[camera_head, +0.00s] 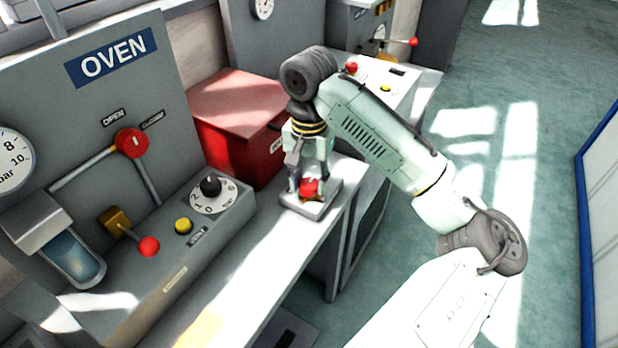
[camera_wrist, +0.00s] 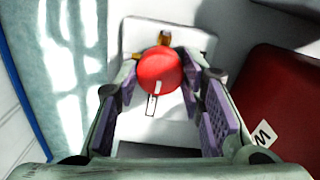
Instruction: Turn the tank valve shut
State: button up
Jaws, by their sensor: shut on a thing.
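A round red valve knob (camera_head: 309,187) with a white line on it sits on a brass fitting, on a small pale plate (camera_head: 297,206) at the bench edge. In the wrist view the red knob (camera_wrist: 159,70) lies between my fingers, with the pale plate (camera_wrist: 137,35) beneath it. My gripper (camera_head: 308,178) points down over the plate and is shut on the knob, one finger on each side. The exact contact is partly hidden by the fingers. I cannot read a label on this valve.
A red box (camera_head: 240,125) stands just behind and left of my gripper. The oven panel (camera_head: 100,90) at left carries another red knob (camera_head: 131,143), a black dial (camera_head: 211,187) and a red-tipped lever (camera_head: 148,246). Open floor (camera_head: 480,120) lies to the right.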

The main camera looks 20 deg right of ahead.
aim_at(309, 183)
jog(key=o, duration=1.1)
jog(key=shift+o, duration=0.2)
notch_tip(309, 183, up, 12)
dwell(0.3)
